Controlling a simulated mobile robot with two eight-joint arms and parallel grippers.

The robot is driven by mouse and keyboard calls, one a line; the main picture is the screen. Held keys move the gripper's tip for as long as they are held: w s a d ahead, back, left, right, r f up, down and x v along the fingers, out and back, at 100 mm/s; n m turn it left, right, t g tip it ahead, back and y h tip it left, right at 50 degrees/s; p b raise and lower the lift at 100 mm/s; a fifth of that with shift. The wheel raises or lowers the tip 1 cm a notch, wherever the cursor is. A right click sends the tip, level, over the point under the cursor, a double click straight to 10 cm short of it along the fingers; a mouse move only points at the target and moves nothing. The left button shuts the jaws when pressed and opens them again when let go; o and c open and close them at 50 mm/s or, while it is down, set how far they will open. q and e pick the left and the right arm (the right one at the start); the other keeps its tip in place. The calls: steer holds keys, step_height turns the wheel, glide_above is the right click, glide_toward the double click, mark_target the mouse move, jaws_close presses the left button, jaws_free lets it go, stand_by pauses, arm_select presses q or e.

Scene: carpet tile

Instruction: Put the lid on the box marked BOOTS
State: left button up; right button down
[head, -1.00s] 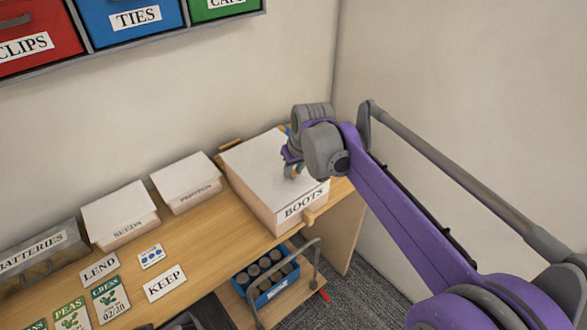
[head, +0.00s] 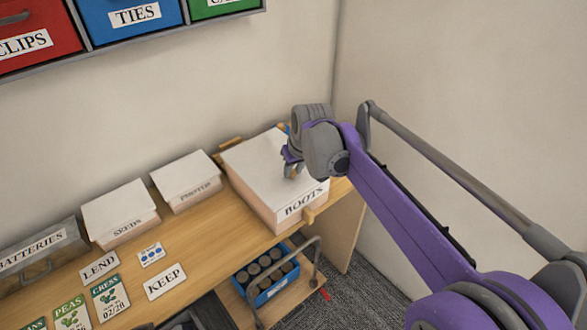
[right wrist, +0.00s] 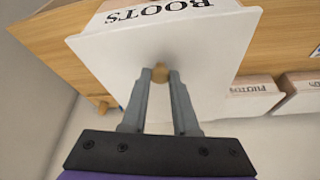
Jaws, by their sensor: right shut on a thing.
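The box marked BOOTS (head: 299,210) stands at the right end of the wooden desk. Its white lid (head: 262,165) lies over the top, its front edge cutting across the upper part of the BOOTS lettering. In the right wrist view the lid (right wrist: 215,85) shows with the lettering beyond its edge. My right gripper (head: 293,171) is above the lid. In the right wrist view its fingers (right wrist: 160,76) are shut on the lid's small wooden knob (right wrist: 160,70). Whether the lid is fully seated all round cannot be seen. My left gripper is not in view.
The lidded PHOTOS box (head: 185,180) and SEEDS box (head: 120,213) stand left along the wall. A grey BATTERIES box (head: 40,250) is further left. Label cards such as KEEP (head: 166,282) lie in front. A blue crate (head: 273,289) sits below the desk edge.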

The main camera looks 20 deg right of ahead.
steer(key=shift+f, duration=0.25)
stand_by(0.3)
steer(key=c, duration=0.6)
jaws_free()
steer(key=v, duration=1.1)
steer(key=s+a+f+m+t, duration=0.1)
steer(key=s+a+f, duration=0.1)
steer(key=s+f, duration=1.7)
steer(key=s, duration=0.3)
steer(key=shift+a+f, duration=0.35)
steer(key=shift+f, duration=0.05)
